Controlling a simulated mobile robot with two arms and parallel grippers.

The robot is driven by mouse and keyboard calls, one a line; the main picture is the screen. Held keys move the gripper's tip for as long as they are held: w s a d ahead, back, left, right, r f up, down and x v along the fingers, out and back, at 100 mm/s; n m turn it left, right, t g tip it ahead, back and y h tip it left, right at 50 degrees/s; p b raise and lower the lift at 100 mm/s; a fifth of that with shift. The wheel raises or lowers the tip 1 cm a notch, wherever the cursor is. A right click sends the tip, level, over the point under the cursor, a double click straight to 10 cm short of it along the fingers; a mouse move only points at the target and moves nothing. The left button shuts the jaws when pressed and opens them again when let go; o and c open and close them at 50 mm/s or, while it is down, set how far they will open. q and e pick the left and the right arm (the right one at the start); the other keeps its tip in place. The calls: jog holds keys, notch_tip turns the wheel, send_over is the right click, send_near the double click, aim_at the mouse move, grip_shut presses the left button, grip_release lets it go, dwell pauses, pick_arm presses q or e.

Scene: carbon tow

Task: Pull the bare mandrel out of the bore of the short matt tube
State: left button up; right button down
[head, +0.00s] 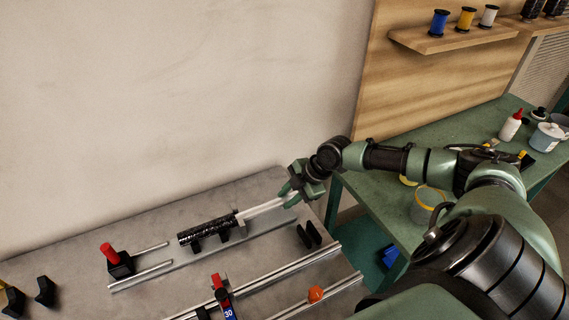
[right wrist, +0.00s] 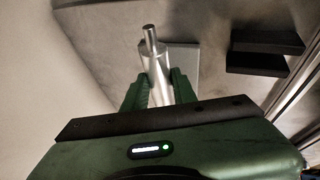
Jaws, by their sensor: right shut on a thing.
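A black tube with a mottled surface (head: 207,231) lies on dark supports on the grey bench. The bare silver mandrel (head: 262,208) stretches from near the tube's right end to my right gripper (head: 290,196). I cannot tell whether any of the mandrel is still inside the bore. My right gripper is shut on the mandrel. In the right wrist view the green fingers (right wrist: 160,88) flank the shiny mandrel (right wrist: 156,66), which has a thinner pin at its end. My left gripper is not in view.
A red-handled black block (head: 110,256) with silver rods stands left on the bench (head: 60,258). Rails, a red-and-blue clamp (head: 222,294) and an orange knob (head: 315,294) lie in front. Black blocks (head: 309,236) are near the right edge. A green table (head: 450,135) stands right.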

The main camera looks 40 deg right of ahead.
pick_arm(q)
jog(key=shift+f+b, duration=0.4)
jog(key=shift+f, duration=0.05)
pick_arm(e)
jog(key=shift+s+d, duration=0.2)
jog(key=shift+d, duration=0.55)
jog(key=shift+s+d, duration=0.15)
jog(key=shift+d, duration=0.6)
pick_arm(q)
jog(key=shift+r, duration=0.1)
pick_arm(e)
jog(key=shift+d, duration=0.1)
